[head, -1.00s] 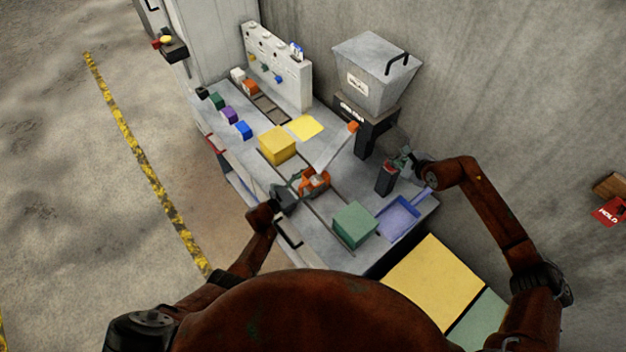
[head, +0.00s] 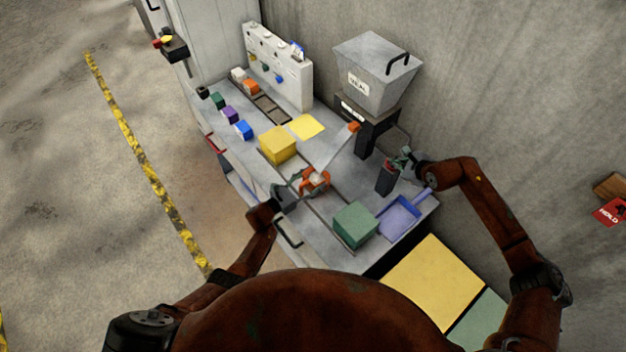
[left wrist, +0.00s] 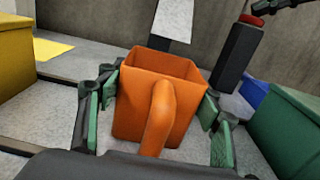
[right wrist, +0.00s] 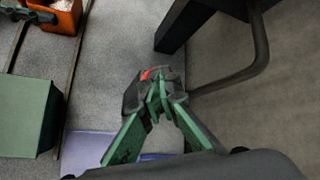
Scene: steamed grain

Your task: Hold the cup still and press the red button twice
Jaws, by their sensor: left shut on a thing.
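The orange cup (left wrist: 158,105) stands on the bench with its handle facing my left wrist camera. My left gripper (left wrist: 158,108) is shut on it, one finger on each side. The cup also shows in the head view (head: 316,181), and pale contents show at its corner in the right wrist view. The red button (left wrist: 252,19) tops a dark post (left wrist: 236,58) to the right of the cup. My right gripper (right wrist: 160,92) is shut, its tips together right beside or over the button; they partly hide it, and I cannot tell whether they touch.
A green block (head: 354,224) and a blue-purple tray (head: 399,217) lie at the near right of the bench. A yellow block (head: 277,145) stands left of the cup. A grey hopper (head: 371,80) with a chute stands behind, close to the post.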

